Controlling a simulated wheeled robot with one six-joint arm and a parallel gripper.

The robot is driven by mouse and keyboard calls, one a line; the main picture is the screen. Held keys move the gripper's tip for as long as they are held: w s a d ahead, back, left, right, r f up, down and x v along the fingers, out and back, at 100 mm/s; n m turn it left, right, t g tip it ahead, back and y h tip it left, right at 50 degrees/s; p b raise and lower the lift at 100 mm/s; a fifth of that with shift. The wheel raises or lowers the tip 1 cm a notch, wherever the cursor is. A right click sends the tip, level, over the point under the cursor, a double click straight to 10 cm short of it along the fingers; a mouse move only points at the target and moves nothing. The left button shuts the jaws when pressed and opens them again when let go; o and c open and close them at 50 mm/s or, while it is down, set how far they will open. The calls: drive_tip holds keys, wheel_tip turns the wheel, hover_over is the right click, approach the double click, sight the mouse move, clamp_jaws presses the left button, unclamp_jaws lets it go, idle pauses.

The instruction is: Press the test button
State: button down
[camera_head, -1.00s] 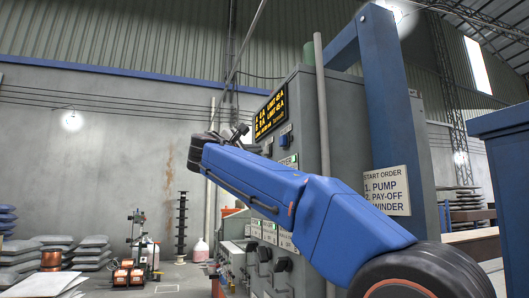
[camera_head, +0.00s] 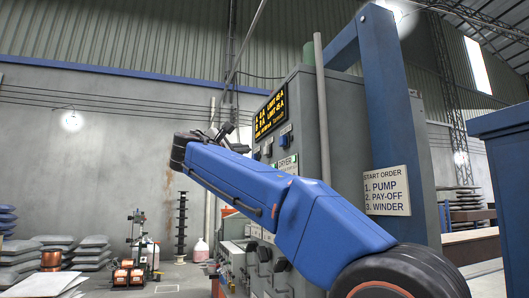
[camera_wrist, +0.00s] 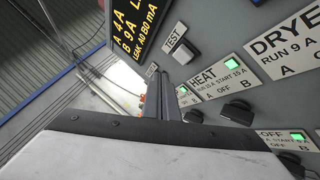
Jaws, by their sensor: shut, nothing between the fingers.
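The TEST label (camera_wrist: 174,37) is on the grey control panel in the wrist view, with a pale raised button (camera_wrist: 184,51) just below and right of it. My gripper (camera_wrist: 163,82) is shut and empty, its dark fingers pointing up the picture, below and left of the button. A gap seems to show between fingertips and button, but I cannot tell the depth. In the head view my gripper (camera_head: 224,132) is small and dark, left of the panel's lit display (camera_head: 270,114). The test button cannot be made out there.
The HEAT label (camera_wrist: 206,80) and DRYER label (camera_wrist: 290,42) have dark knobs and green lamps close to my fingers. Sacks (camera_head: 88,250) lie far left.

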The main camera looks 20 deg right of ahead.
drive_tip(key=shift+a, duration=0.95)
drive_tip(key=shift+a, duration=0.1)
